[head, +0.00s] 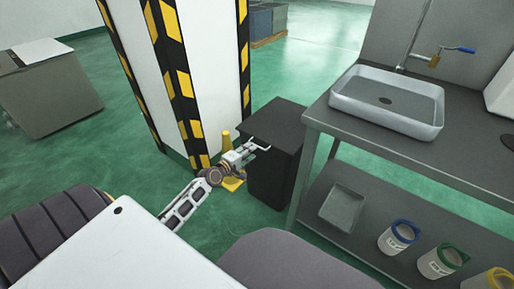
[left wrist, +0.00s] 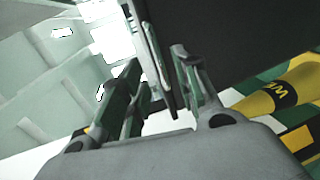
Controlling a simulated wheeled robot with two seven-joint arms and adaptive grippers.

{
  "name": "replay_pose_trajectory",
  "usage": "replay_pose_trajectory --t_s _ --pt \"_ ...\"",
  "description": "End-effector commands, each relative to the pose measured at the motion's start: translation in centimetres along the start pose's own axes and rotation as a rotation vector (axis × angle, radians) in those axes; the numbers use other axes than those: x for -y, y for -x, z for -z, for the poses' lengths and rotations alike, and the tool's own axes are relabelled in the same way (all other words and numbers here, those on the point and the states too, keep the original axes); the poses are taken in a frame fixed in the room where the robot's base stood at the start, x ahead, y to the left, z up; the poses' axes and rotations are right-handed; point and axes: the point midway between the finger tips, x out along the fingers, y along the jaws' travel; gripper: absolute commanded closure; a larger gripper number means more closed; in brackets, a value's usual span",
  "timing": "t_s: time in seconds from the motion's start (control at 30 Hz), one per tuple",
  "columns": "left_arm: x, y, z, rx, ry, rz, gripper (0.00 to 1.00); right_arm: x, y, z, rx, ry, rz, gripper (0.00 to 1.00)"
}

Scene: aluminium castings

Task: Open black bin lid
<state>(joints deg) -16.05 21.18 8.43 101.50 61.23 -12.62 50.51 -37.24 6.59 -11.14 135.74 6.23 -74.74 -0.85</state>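The black bin (head: 272,178) stands on the green floor left of the sink table. Its dark flat lid (head: 284,122) looks closed in the head view. My left gripper (head: 264,147) is at the lid's near left edge. In the left wrist view, the fingers of my left gripper (left wrist: 160,92) are apart. A thin dark strip, apparently the lid's edge (left wrist: 155,50), reaches down between them. It lies close to the right finger, with a gap to the left finger. I cannot tell whether it touches. My right gripper is not in view.
A striped pillar (head: 203,75) and a yellow cone (head: 229,172) stand left of the bin. The steel table (head: 395,142) with a sink (head: 388,100) stands close on the right. Its lower shelf holds a tray (head: 342,207) and several white containers.

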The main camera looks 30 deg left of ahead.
Motion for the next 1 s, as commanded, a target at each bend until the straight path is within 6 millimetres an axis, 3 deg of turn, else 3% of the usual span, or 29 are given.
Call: replay_pose_trajectory --t_s 0.7,1.0 --pt "0.0 -5.4 0.0 0.0 0.001 -0.001 0.68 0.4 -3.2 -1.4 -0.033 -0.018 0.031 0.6" --pt "-0.1 -6.5 0.0 0.0 0.0 -0.001 0.68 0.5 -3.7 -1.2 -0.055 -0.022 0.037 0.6"
